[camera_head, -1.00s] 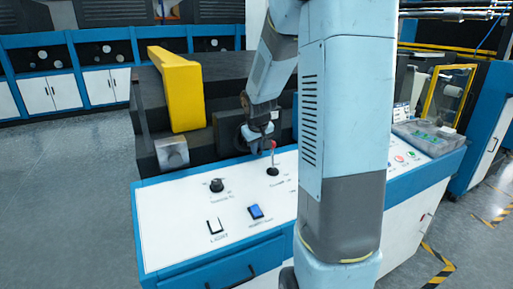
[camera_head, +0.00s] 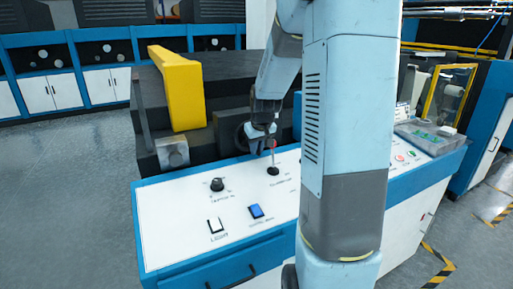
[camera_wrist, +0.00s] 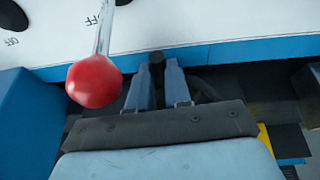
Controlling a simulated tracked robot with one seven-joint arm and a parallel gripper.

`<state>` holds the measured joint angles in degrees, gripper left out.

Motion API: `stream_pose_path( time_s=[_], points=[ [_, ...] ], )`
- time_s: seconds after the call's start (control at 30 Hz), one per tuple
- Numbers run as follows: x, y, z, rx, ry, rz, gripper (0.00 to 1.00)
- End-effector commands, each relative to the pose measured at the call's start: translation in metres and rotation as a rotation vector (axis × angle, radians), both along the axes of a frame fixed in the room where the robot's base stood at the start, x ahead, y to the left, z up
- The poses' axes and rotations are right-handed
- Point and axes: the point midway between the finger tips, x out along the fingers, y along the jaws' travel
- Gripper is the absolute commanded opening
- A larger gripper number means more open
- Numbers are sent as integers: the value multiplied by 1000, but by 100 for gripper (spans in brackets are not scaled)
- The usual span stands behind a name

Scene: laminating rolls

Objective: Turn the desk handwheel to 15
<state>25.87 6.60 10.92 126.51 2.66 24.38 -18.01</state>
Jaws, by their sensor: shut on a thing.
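The desk handwheel (camera_head: 241,139) is dark and sits behind the white-topped desk, partly hidden by my gripper. My gripper (camera_head: 265,131) is beside the wheel, just past the desk's back edge. In the wrist view, my gripper (camera_wrist: 159,74) is shut on the handwheel's small dark handle (camera_wrist: 157,60), which shows between the blue-grey fingertips. Dark curved wheel parts show behind the fingers. No number or scale for the wheel is readable.
A lever with a red ball (camera_wrist: 94,81) stands close left of the fingers; it also shows on the desk (camera_head: 272,160). The desk top (camera_head: 180,245) carries a black knob (camera_head: 217,184), a white switch (camera_head: 215,225) and a blue switch (camera_head: 255,211). A yellow guard (camera_head: 177,88) stands behind.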

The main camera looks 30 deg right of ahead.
Motion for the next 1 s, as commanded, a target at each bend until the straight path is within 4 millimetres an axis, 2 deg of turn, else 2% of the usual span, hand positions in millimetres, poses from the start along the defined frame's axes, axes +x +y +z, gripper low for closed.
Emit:
stream_pose_path(
  time_s=[0.27,0.3,0.53,0.83,1.0],
  points=[
    [0,0,-1,1,1,0,0],
    [0,0,-1,1,1,0,22],
    [0,0,0,0,0,1,43],
    [-1,0,2,-1,-1,1,43],
    [-6,1,17,-3,-3,1,43]
  ],
)
